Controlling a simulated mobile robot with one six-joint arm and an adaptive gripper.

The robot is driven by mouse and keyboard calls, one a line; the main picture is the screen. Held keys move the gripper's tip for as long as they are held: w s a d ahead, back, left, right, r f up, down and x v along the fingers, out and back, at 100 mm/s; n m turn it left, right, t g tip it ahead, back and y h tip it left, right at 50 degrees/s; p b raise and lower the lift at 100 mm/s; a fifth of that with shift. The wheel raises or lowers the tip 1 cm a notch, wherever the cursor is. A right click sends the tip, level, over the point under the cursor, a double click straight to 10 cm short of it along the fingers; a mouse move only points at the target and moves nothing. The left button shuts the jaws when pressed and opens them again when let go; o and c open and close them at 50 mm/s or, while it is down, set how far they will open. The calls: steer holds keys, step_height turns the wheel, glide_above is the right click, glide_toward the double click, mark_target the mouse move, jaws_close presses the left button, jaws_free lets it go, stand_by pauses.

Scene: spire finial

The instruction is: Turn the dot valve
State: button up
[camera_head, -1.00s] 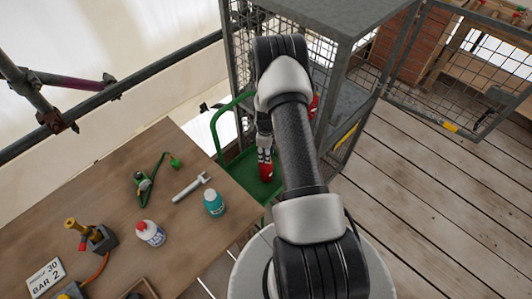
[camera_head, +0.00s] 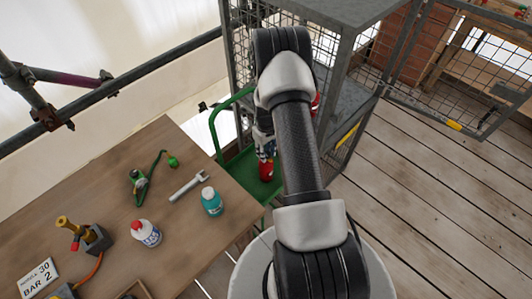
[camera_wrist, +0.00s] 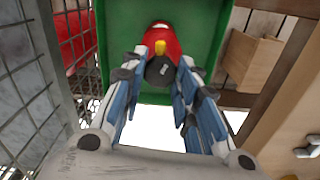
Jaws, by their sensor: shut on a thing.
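A red cylinder (camera_wrist: 163,42) stands on a green trolley (camera_wrist: 207,62) in the wrist view. A round dark grey knob (camera_wrist: 160,72) with a small yellow mark sits at its near end. I take this knob to be the dot valve. My gripper (camera_wrist: 160,62) has its blue and grey fingers on either side of the knob, shut on it. In the head view, the cylinder (camera_head: 265,170) shows below my gripper (camera_head: 264,152), left of my arm. My arm hides part of the trolley (camera_head: 240,165), and the knob cannot be made out there.
A wire-mesh cage (camera_head: 240,60) stands close behind; a second red cylinder (camera_wrist: 78,30) is seen by its mesh. The plank floor at right is clear.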

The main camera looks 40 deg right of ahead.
steer(key=m+b, duration=0.1)
steer(key=m, duration=0.5)
steer(key=shift+b, duration=0.4)
steer(key=m+b, duration=0.1)
steer(key=m, duration=0.5)
steer(key=shift+m, duration=0.4)
steer(key=o, duration=1.1)
steer(key=shift+c, duration=0.2)
step_height(320, 180, up, 12)
